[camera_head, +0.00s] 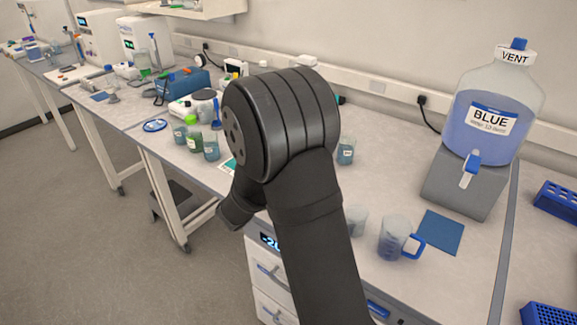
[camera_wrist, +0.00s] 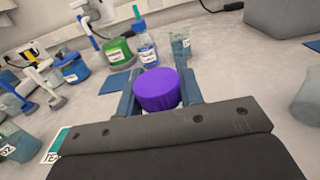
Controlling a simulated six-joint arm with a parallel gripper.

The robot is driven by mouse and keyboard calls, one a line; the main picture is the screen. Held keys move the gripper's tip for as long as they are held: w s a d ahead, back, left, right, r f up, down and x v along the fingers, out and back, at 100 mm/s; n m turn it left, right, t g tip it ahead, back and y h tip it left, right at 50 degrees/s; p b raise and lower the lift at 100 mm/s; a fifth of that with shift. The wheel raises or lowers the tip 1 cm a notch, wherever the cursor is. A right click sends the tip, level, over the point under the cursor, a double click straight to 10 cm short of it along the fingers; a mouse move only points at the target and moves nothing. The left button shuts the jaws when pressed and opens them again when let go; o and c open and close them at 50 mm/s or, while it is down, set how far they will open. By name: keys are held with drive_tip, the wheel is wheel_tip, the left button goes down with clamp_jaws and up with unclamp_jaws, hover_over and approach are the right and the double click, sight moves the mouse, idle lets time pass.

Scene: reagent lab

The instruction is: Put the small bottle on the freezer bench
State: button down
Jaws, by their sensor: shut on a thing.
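The small bottle shows in the wrist view by its purple cap (camera_wrist: 157,91), with its body mostly hidden below the cap. My gripper (camera_wrist: 158,88) is shut on it, one blue-grey finger on each side. In the head view my own arm hides the gripper and the bottle. The bench (camera_head: 385,185) with the freezer (camera_head: 266,272) under it runs behind and right of my arm. The freezer's display reads about -20. I cannot tell whether the bottle touches a surface.
On the right of the bench stand a blue-handled jug (camera_head: 393,238), a blue mat (camera_head: 441,232), and a large BLUE vent carboy (camera_head: 493,110). Beakers (camera_head: 211,147) and a green-content bottle (camera_head: 193,135) stand left of my arm. A blue-capped bottle (camera_wrist: 147,50) stands beyond the gripper.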

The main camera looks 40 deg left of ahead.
drive_tip(key=shift+f, duration=0.2)
drive_tip(key=c, duration=0.9)
unclamp_jaws()
drive_tip(key=s, duration=1.7)
drive_tip(key=shift+s, duration=0.25)
drive_tip(key=shift+w+d, duration=0.1)
drive_tip(key=shift+w, duration=0.05)
drive_tip(key=w, duration=1.7)
drive_tip(key=shift+w, duration=0.1)
drive_tip(key=shift+r, duration=0.1)
